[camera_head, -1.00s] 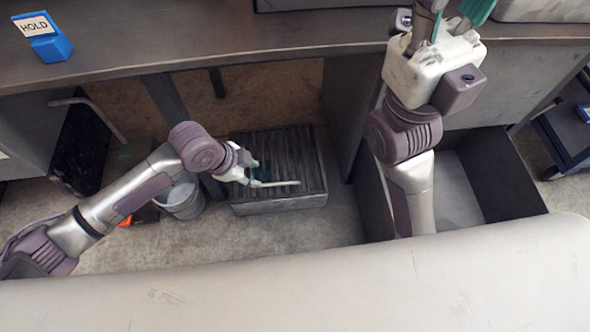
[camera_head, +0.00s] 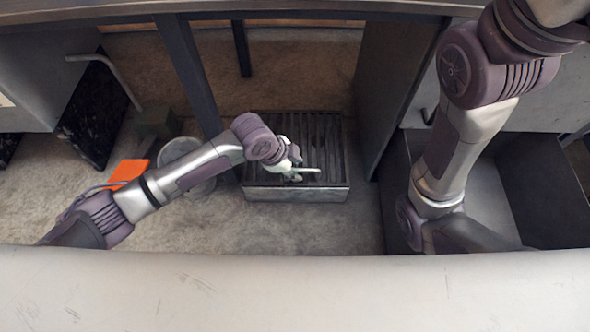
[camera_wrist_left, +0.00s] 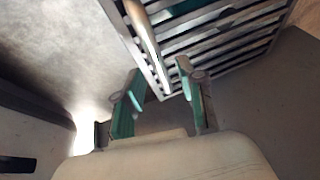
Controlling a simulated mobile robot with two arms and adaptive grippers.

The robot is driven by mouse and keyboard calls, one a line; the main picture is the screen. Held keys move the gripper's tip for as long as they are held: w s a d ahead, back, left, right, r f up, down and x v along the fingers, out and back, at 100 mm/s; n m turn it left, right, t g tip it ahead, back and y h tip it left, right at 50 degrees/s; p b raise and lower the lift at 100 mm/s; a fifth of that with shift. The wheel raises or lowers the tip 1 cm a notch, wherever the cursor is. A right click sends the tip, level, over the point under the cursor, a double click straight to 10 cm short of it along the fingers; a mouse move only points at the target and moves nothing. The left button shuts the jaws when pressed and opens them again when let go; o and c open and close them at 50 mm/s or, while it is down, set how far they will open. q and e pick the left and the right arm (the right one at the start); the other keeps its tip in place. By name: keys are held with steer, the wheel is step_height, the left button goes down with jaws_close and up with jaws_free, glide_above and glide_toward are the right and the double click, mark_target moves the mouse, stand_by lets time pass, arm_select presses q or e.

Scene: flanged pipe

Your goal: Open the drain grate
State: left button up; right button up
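The drain grate (camera_head: 325,135) is a dark slatted panel on top of a low grey box (camera_head: 297,194) on the floor. A pale bar (camera_head: 308,170) lies over its near part, reaching right from my left gripper (camera_head: 290,172). In the left wrist view the bar (camera_wrist_left: 147,42) runs down toward the space between the two green fingers of my left gripper (camera_wrist_left: 160,70), in front of the slats (camera_wrist_left: 225,42). These fingers are spread apart; I cannot tell whether either touches the bar. My right arm shows at the right, but its gripper is out of view.
A light bucket (camera_head: 180,150) and an orange object (camera_head: 128,172) stand left of the grate. A dark table leg (camera_head: 188,75) rises just behind left, and a grey panel (camera_head: 395,85) stands close on the right. An open drawer (camera_head: 545,190) is farther right.

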arm_select(q)
steer(key=shift+d+f, duration=0.1)
steer(key=shift+f, duration=0.1)
jaws_close()
stand_by(0.4)
